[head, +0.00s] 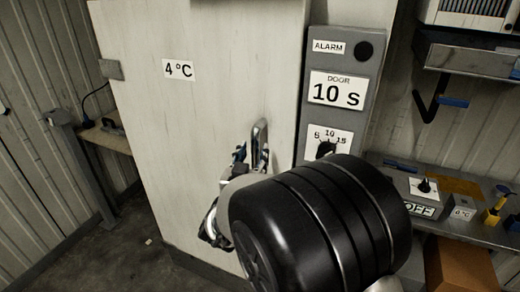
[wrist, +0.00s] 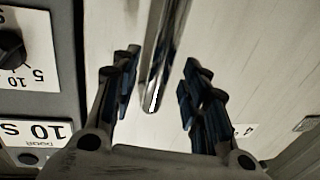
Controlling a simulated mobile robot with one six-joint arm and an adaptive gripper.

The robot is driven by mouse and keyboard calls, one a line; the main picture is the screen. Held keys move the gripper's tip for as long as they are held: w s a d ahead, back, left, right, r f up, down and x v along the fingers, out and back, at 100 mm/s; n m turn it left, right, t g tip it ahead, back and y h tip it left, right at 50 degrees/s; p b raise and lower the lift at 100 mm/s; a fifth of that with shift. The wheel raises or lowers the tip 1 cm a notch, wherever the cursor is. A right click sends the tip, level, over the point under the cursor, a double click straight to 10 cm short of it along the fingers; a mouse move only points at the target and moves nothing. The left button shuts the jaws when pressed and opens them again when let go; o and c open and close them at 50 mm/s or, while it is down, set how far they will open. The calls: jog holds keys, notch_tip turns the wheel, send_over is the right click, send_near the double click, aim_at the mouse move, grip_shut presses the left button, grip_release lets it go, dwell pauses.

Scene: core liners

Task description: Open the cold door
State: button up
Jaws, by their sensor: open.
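The cold door (head: 200,110) is a large pale panel with a "4°C" label (head: 179,70); it appears shut. Its metal handle (head: 259,145) is an upright chrome bar near the door's right edge. My gripper (head: 248,165) is at the handle, with my black wrist hiding the lower part in the head view. In the wrist view, my gripper (wrist: 157,95) is open, and the chrome handle (wrist: 162,60) runs between its two fingers. Space shows on both sides of the bar, so neither finger visibly touches it.
A grey panel (head: 372,75) right of the door carries an ALARM label, a "DOOR 10 s" label and a dial (head: 326,149). A bench (head: 475,232) with a switch box and an orange-brown box (head: 458,268) stand at right.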

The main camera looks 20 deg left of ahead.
aim_at(255, 152)
jog(key=shift+w+a, duration=0.15)
jog(key=shift+w, duration=1.4)
grip_shut()
